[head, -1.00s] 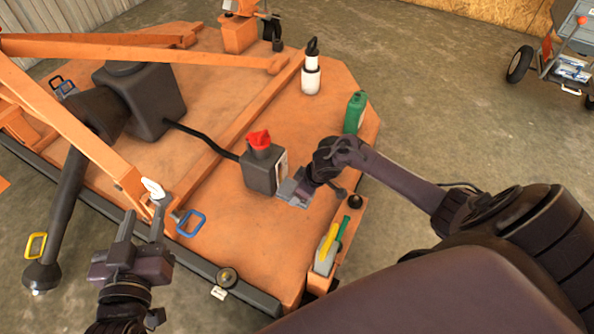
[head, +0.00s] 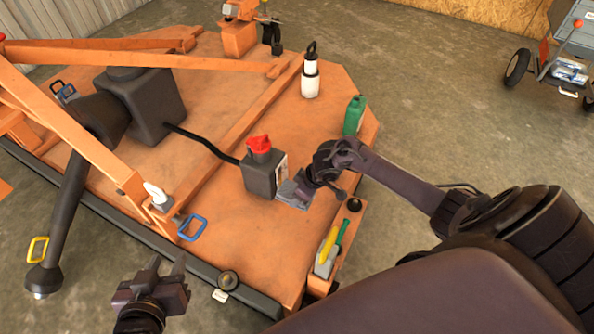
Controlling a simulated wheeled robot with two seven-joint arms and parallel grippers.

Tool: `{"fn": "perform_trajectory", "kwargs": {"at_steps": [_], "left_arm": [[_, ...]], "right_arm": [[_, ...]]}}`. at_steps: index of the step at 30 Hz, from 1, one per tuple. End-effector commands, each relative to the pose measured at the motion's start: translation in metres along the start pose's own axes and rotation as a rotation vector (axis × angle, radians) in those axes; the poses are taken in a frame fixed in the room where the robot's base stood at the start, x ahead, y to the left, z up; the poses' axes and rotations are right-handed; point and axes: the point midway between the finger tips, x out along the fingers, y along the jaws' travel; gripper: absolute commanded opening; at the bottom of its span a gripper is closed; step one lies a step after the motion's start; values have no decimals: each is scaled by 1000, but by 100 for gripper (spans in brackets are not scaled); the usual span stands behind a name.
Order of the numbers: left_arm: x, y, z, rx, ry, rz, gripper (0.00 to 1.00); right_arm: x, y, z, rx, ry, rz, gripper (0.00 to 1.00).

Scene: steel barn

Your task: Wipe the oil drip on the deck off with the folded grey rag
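The folded grey rag (head: 292,196) lies on the orange deck (head: 235,215), just right of the dark box with the red cap (head: 259,176). My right gripper (head: 300,192) is down at the rag, its fingers largely hidden by its own wrist, so I cannot tell whether it grips the rag or presses on it. No oil drip shows; it may be under the rag or the arm. My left gripper (head: 165,268) is open and empty in front of the deck's near edge.
A small tray (head: 322,272) with yellow and green handled tools is at the near right corner.

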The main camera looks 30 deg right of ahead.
Motion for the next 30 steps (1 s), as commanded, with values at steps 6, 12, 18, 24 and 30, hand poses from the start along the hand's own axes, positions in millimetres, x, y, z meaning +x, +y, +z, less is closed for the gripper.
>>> {"fn": "perform_trajectory", "kwargs": {"at_steps": [6, 12, 18, 24, 30], "left_arm": [[-2, 2, 20, -4, -91, 3, 36], [-5, 3, 39, -7, -173, 6, 36], [-10, 4, 56, -10, -253, 9, 36], [-16, 6, 74, -13, -334, 13, 36], [-22, 8, 92, -16, -415, 17, 36]], "right_arm": [[-3, 1, -1, 0, 0, 1, 40], [-6, 1, -2, 0, 0, 1, 40], [-8, 2, -2, 0, 0, 1, 40], [-10, 2, -3, 0, 0, 1, 40], [-12, 3, -4, 0, 0, 1, 40]]}}
